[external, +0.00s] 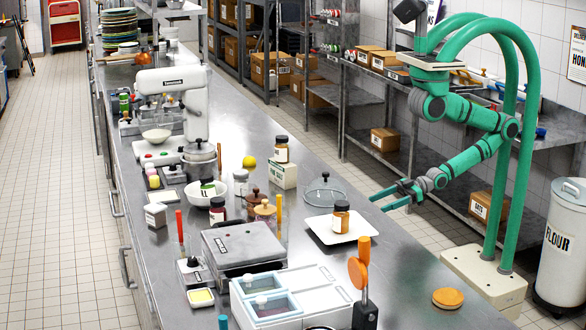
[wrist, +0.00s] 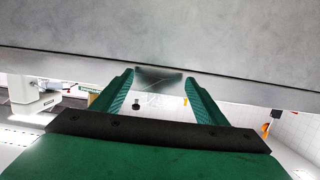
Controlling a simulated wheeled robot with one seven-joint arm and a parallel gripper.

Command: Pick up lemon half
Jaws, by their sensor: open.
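A small round yellow thing (external: 249,161), probably the lemon half, sits on the steel counter (external: 330,160) in the external view, left of a jar on a small box. Its cut face cannot be made out. My gripper (external: 378,203) is open and empty at the counter's right side, right of the white square plate and well away from the yellow thing. In the wrist view my gripper (wrist: 158,76) shows two green fingers spread apart with nothing between them. I do not see the lemon half in the wrist view.
A jar (external: 341,215) stands on the white plate (external: 322,232), with a glass lid (external: 324,188) behind it. A box with a jar (external: 282,149) stands right of the yellow thing. Several jars, a bowl (external: 205,200) and a mixer (external: 185,90) crowd the left. Bare counter lies behind.

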